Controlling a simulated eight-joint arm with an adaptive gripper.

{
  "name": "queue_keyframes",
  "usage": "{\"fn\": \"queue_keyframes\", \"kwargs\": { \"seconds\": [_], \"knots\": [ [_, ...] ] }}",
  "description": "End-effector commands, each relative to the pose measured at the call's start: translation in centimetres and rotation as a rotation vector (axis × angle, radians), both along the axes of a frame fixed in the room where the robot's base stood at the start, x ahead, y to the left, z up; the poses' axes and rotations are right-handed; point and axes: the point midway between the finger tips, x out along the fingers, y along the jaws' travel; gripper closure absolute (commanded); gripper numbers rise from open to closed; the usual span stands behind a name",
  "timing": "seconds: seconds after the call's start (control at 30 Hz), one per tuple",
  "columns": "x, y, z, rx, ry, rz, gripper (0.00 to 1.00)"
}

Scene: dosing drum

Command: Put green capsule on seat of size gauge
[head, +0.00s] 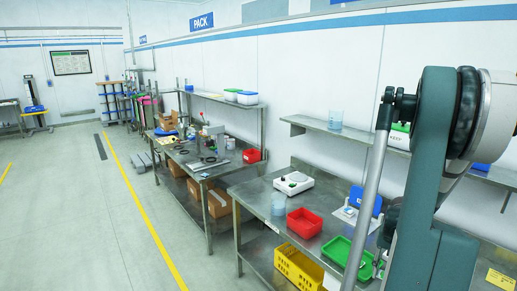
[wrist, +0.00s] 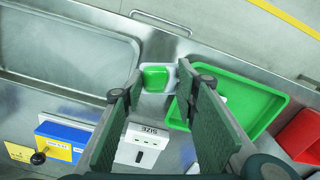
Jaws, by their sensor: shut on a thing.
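The green capsule (wrist: 155,78) is between the fingertips of my gripper (wrist: 157,85) in the wrist view, and the gripper is shut on it. A white surface shows around and behind the capsule; I cannot tell whether they touch. The white size gauge (wrist: 143,146), with the word SIZE upside down, stands between the fingers, nearer the wrist camera. Its lower part is cut by the gripper, and I cannot tell whether the white surface is its seat. In the head view my arm hides the gripper and capsule.
A green tray (wrist: 262,87) lies right of the right finger, very near it. A red bin (wrist: 303,138) is farther right. A blue box (wrist: 62,140) and a yellow card (wrist: 20,153) are at left. A shallow steel basin (wrist: 75,58) is at upper left.

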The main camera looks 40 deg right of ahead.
Motion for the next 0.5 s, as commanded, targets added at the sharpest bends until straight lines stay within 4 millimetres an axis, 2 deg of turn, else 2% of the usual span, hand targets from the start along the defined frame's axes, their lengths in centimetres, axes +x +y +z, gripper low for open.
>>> {"fn": "queue_keyframes", "kwargs": {
  "seconds": [0.1, 0.5],
  "knots": [
    [2.9, 1.1, -0.5, 0.000, 0.000, 0.047, 0.77],
    [11.6, 5.6, -2.1, 0.000, 0.000, 0.196, 0.77]
  ]
}}
